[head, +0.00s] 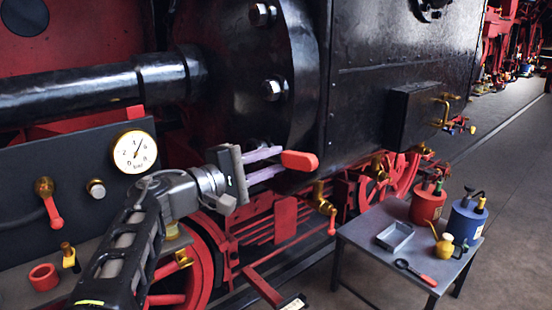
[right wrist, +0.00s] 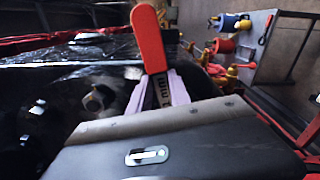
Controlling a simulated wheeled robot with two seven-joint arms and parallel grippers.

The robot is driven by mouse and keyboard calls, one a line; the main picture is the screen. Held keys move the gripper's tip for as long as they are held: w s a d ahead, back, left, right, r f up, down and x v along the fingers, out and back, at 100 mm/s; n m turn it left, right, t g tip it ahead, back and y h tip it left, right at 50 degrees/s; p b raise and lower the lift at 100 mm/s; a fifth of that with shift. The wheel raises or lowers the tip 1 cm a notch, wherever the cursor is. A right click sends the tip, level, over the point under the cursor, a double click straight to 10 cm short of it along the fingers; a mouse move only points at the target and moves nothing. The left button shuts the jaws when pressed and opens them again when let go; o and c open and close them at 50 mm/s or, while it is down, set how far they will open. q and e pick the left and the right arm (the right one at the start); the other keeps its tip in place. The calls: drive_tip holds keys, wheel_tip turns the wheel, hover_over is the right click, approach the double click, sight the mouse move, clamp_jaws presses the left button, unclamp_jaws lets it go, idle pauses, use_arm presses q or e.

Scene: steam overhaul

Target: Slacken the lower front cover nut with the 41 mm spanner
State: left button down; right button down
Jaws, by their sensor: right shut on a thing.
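My right gripper (head: 274,162) reaches in from the lower left with its pale lilac fingers shut on a spanner. The spanner's red handle (head: 299,161) sticks out past the fingertips. In the right wrist view the red handle (right wrist: 149,38) stands up above a steel shank (right wrist: 161,90) with partly readable marking between the fingers. The spanner's jaw end is hidden. The black front cover (head: 232,60) carries an upper nut (head: 262,14) and a middle nut (head: 272,88). A lower nut is mostly hidden behind the fingers. One nut (right wrist: 97,98) shows in the right wrist view. My left gripper is out of view.
A gauge panel (head: 85,175) with a white dial (head: 134,152) stands at the left. A small grey table (head: 365,232) at the right holds red and blue cans, a tray, a yellow oil can and a red-handled tool (head: 415,272). Brass valves (head: 322,200) jut out below the cylinder.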

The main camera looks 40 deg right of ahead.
drive_tip(key=shift+a, duration=1.85)
drive_tip(key=shift+a+r, duration=0.1)
drive_tip(key=shift+a, duration=0.05)
drive_tip(key=shift+w+a, duration=0.1)
drive_tip(key=shift+a, duration=1.8)
